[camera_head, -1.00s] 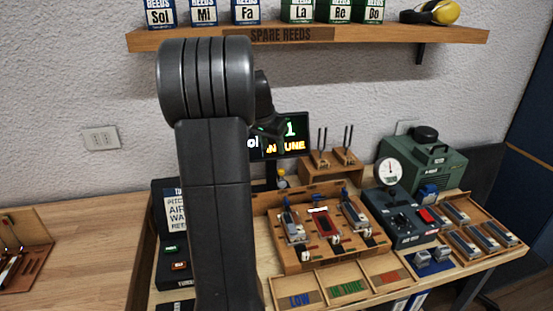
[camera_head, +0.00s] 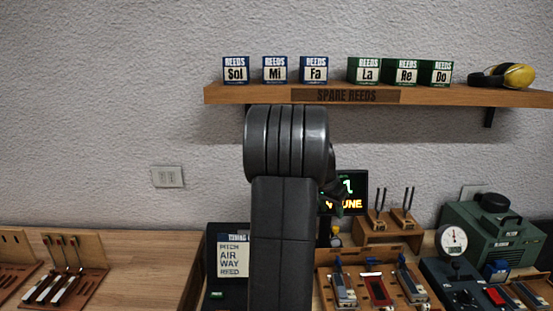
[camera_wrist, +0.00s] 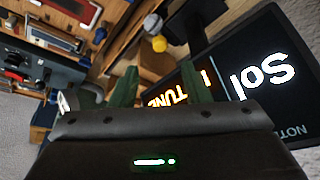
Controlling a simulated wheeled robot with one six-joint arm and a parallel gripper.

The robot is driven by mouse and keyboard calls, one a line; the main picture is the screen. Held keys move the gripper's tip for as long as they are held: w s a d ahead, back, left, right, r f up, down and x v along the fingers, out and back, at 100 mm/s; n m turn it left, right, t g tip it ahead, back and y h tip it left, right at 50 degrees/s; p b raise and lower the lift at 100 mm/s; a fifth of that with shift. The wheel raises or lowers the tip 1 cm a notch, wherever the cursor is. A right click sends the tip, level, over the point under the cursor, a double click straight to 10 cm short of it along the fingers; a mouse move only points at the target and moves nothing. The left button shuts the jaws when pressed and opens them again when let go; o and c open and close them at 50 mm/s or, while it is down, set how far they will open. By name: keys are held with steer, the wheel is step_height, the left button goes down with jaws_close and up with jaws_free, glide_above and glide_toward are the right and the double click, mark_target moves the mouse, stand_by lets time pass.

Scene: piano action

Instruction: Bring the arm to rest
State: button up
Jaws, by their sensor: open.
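My gripper (camera_wrist: 155,85) shows in the wrist view with its two green fingers apart and nothing between them. In the head view my dark arm stands upright in the middle, and the gripper is mostly hidden behind it, close to the display screen. The display (camera_head: 352,192) shows lit green and orange text; in the wrist view the display (camera_wrist: 250,75) reads "Sol" and lies close beyond the fingers. I cannot tell whether the gripper touches it.
A wooden shelf (camera_head: 450,96) with several reed boxes runs above the arm. The wooden reed rack (camera_head: 325,285), a green machine (camera_head: 495,235) and a round gauge (camera_head: 452,240) stand at the right. The left bench (camera_head: 140,270) has bare room.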

steer(key=p, duration=0.1)
glide_toward(333, 234)
steer(key=x, duration=0.5)
steer(key=shift+d+r, duration=0.1)
steer(key=shift+d, duration=0.1)
steer(key=shift+s+a+r, duration=0.1)
steer(key=shift+a, duration=0.3)
steer(key=shift+d, duration=0.1)
